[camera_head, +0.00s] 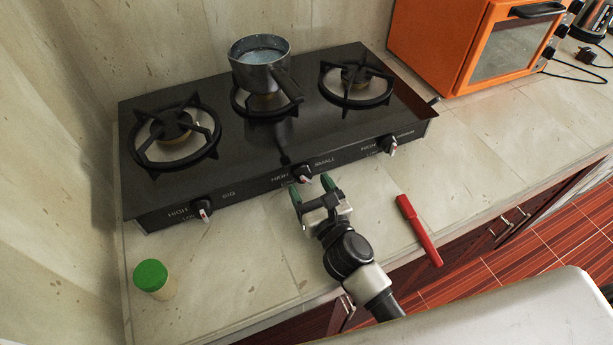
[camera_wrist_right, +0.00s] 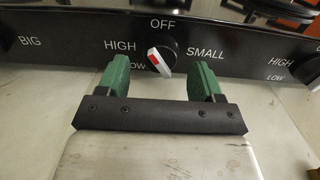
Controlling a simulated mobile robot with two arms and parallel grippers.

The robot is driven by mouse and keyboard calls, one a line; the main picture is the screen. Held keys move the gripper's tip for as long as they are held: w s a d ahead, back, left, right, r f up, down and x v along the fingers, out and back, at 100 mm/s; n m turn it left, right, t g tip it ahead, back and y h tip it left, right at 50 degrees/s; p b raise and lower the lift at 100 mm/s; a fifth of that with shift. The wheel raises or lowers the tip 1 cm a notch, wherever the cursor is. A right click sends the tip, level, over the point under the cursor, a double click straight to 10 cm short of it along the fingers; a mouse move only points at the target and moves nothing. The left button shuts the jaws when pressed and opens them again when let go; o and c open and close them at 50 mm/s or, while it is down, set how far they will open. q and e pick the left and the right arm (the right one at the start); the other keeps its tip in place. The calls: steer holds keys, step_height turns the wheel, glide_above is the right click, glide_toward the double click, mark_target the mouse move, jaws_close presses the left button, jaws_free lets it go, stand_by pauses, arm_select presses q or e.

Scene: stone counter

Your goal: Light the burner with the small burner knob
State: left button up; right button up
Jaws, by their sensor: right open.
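The black stove (camera_head: 240,118) has three burners and three knobs along its front panel. The small burner knob (camera_head: 303,174) is the middle one, by the label SMALL; in the right wrist view this knob (camera_wrist_right: 161,60) is black with a white and red pointer, tilted off vertical below OFF. My right gripper (camera_head: 312,187) is open just in front of the middle knob. In the right wrist view its green fingertips (camera_wrist_right: 160,80) stand on either side of the knob, and no contact shows. My left gripper is not in view.
A grey pot (camera_head: 259,68) sits on the middle burner, its handle pointing forward. Other knobs (camera_head: 203,209) (camera_head: 389,146) flank the middle one. A green-lidded jar (camera_head: 152,278) and a red lighter-like stick (camera_head: 420,230) lie apart on the counter. An orange oven (camera_head: 455,45) stands at right.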

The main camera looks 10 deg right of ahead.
steer(key=shift+w+a, duration=0.2)
steer(key=shift+w, duration=0.9)
steer(key=c, duration=0.9)
steer(key=shift+n, duration=0.3)
steer(key=n+p, duration=0.2)
steer(key=n, duration=0.3)
steer(key=shift+r+p, duration=0.1)
steer(key=shift+p, duration=0.3)
steer(key=shift+n+p, duration=0.85)
steer(key=shift+n, duration=1.65)
